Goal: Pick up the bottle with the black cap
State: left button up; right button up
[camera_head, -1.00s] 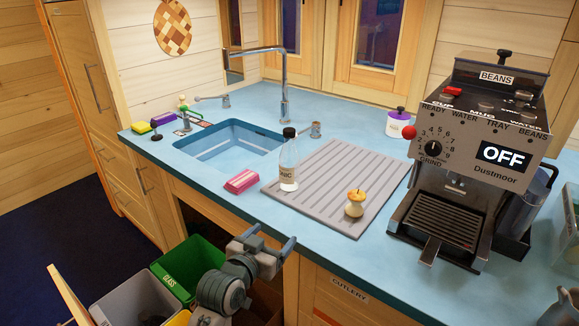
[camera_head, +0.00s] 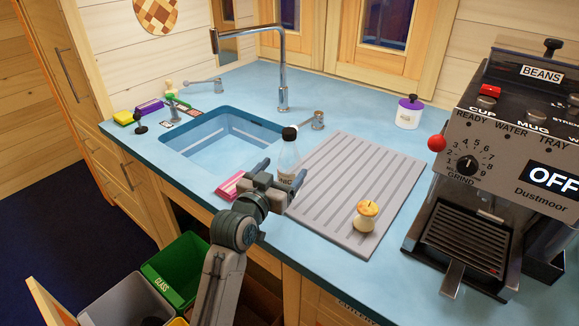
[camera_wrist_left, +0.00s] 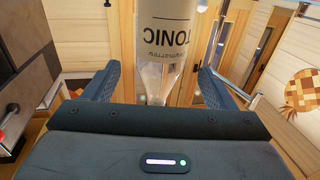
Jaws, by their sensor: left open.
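The clear bottle (camera_head: 288,158) with the black cap (camera_head: 289,133) stands upright at the left edge of the grey ribbed draining board. Its lower part is hidden behind my left gripper (camera_head: 281,178) in the head view. My left gripper is open, with its fingers pointing at the bottle from the front of the counter. In the left wrist view the bottle (camera_wrist_left: 165,45), labelled TONIC, appears upside down between the two spread fingers (camera_wrist_left: 153,85), with gaps on both sides. My right gripper is not in view.
A pink packet (camera_head: 230,186) lies left of the gripper, by the sink (camera_head: 222,140). A coffee machine (camera_head: 500,170) stands at right. Bins (camera_head: 175,268) are below the counter at left.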

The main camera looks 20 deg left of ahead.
aim_at(292, 158)
pick_arm(q)
jog(key=shift+w, duration=0.35)
jog(key=w, duration=0.1)
jog(key=w+p, duration=0.1)
jog(key=w, duration=0.2)
jog(key=shift+w+d+p, duration=0.2)
jog(key=shift+d+p, duration=0.1)
jog(key=shift+d, duration=0.1)
jog(key=shift+w+d, duration=0.1)
jog(key=shift+w, duration=0.3)
jog(key=shift+w+f, duration=0.1)
jog(key=c, duration=1.2)
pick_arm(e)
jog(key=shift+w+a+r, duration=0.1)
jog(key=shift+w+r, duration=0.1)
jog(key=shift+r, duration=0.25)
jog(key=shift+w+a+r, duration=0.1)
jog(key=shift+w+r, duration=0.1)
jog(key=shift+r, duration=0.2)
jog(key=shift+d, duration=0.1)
